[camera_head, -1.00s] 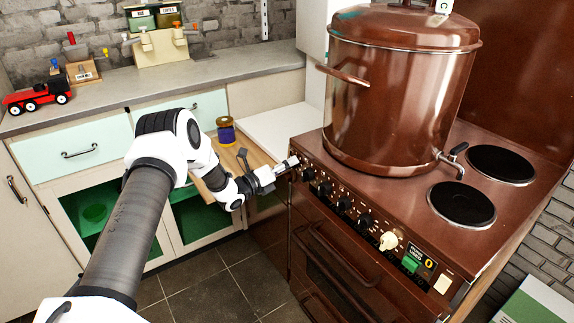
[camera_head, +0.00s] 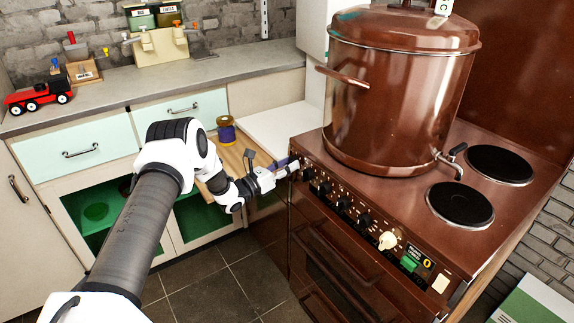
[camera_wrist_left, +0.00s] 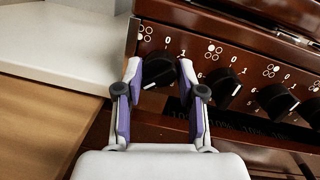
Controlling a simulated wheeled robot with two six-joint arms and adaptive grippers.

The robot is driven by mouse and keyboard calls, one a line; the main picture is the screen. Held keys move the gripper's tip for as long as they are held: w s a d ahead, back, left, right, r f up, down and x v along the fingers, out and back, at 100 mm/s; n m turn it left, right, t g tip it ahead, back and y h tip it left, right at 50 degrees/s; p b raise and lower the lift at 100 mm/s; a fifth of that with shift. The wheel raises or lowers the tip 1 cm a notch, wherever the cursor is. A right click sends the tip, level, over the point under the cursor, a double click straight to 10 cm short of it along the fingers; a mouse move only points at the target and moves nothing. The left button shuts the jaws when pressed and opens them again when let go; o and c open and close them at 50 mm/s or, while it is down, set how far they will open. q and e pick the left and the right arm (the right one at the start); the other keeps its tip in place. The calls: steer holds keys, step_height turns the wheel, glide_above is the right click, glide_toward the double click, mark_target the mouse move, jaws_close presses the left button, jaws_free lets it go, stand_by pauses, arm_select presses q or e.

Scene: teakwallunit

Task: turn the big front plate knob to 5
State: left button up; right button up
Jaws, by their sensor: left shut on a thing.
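The brown stove's front panel carries a row of black knobs with white number marks. In the left wrist view, the leftmost knob (camera_wrist_left: 158,70) sits between the two purple-padded fingers of my left gripper (camera_wrist_left: 162,78), which is shut on it. Its white pointer line slants to the lower left; "0" and "1" are printed above it. In the head view, my left gripper (camera_head: 289,167) is at the left end of the knob row (camera_head: 344,203) and hides the gripped knob. I cannot tell from its partly hidden markings which plate it serves. My right gripper is out of view.
A large brown pot (camera_head: 395,100) with a tap stands on the stove, left of two black plates (camera_head: 460,205). A second knob (camera_wrist_left: 222,88) is close right of my fingers. A wooden board (camera_head: 235,155) with a purple-banded jar (camera_head: 226,130) lies left of the stove.

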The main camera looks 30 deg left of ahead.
arm_select(q)
steer(key=shift+r, duration=0.1)
stand_by(0.3)
steer(key=o, duration=1.1)
steer(key=shift+d, duration=0.1)
steer(key=v, duration=1.2)
